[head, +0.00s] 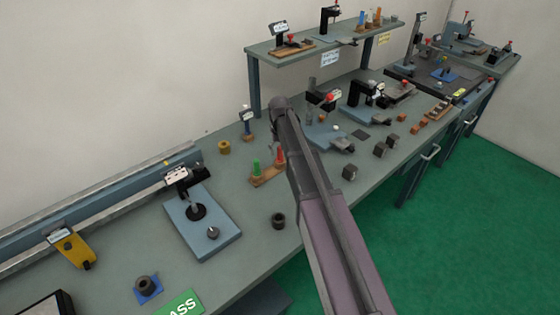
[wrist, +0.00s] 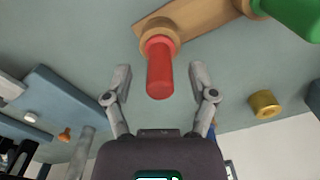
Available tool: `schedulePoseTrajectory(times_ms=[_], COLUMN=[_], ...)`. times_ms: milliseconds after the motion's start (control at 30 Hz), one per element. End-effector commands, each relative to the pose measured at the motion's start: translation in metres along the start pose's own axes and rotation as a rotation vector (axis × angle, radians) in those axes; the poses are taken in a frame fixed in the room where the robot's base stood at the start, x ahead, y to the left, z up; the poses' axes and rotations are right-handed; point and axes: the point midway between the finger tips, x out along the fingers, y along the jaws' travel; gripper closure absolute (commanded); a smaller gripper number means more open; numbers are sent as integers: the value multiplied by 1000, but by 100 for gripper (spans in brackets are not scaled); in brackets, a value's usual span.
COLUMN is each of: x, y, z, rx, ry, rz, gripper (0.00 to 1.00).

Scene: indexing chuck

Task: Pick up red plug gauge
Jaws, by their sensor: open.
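The red plug gauge (wrist: 160,72) stands in a wooden holder (wrist: 190,18) in the wrist view, with its free end toward my gripper. My gripper (wrist: 160,78) is open, with one finger on each side of the red gauge and a visible gap to both. In the head view the red gauge (head: 280,156) shows beside my arm, in the wooden holder (head: 266,179) on the bench. My gripper's fingers are hidden behind my arm there. A green plug gauge (wrist: 290,12) stands in the same holder, also seen in the head view (head: 256,167).
A brass ring (wrist: 265,104) lies on the bench near the holder. A blue-based gauge stand (head: 205,225) and a dark ring (head: 278,221) are nearer the front. Several instruments and dark blocks (head: 380,149) stand to the right, below a raised shelf (head: 325,42).

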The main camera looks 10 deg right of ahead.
Motion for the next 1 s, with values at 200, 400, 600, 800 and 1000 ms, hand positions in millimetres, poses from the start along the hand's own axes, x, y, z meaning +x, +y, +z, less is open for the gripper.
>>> schedulePoseTrajectory(times_ms=[200, 400, 600, 800, 1000], x=[20, 26, 25, 25, 25], y=[0, 0, 0, 0, 0], z=[0, 0, 0, 0, 0], rx=[0, 0, 0, 0, 0], ry=[0, 0, 0, 0, 0], rz=[0, 0, 0, 0, 0], gripper=[26, 26, 26, 26, 26])
